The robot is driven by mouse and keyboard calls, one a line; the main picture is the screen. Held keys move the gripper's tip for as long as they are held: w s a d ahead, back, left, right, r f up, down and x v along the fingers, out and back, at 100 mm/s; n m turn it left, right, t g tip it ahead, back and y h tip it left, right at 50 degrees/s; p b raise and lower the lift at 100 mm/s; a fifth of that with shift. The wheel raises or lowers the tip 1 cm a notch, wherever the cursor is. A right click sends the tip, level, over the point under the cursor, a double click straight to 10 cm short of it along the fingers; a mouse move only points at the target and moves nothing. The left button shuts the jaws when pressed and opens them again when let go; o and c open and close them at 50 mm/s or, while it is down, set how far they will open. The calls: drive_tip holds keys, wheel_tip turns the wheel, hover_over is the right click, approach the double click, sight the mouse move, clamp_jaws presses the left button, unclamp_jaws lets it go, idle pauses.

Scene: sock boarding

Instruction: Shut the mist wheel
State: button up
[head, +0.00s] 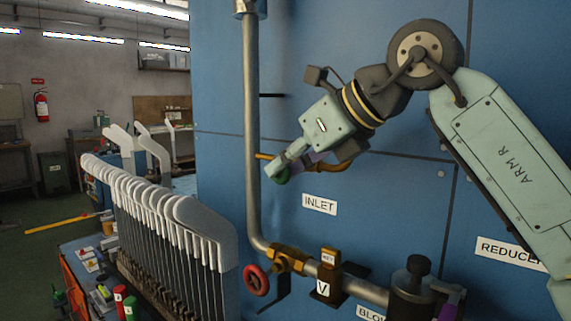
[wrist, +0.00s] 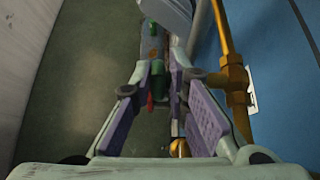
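No label reading mist is legible, so I cannot tell for certain which wheel is the mist wheel. Whether the fingers touch the green part is unclear. A red handwheel (head: 256,280) sits on the brass valve (head: 288,259) below, well clear of my gripper.
A blue wall panel carries a steel pipe (head: 251,130), an INLET label (head: 319,204) and a second brass fitting (head: 329,273). A brass pipe (wrist: 229,60) runs close to the right finger. White-topped boards (head: 160,205) stand in a rack at left.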

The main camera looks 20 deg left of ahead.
drive_tip(key=o, duration=0.4)
drive_tip(key=shift+d, duration=0.1)
drive_tip(key=v, duration=1.2)
drive_tip(key=shift+s, duration=0.1)
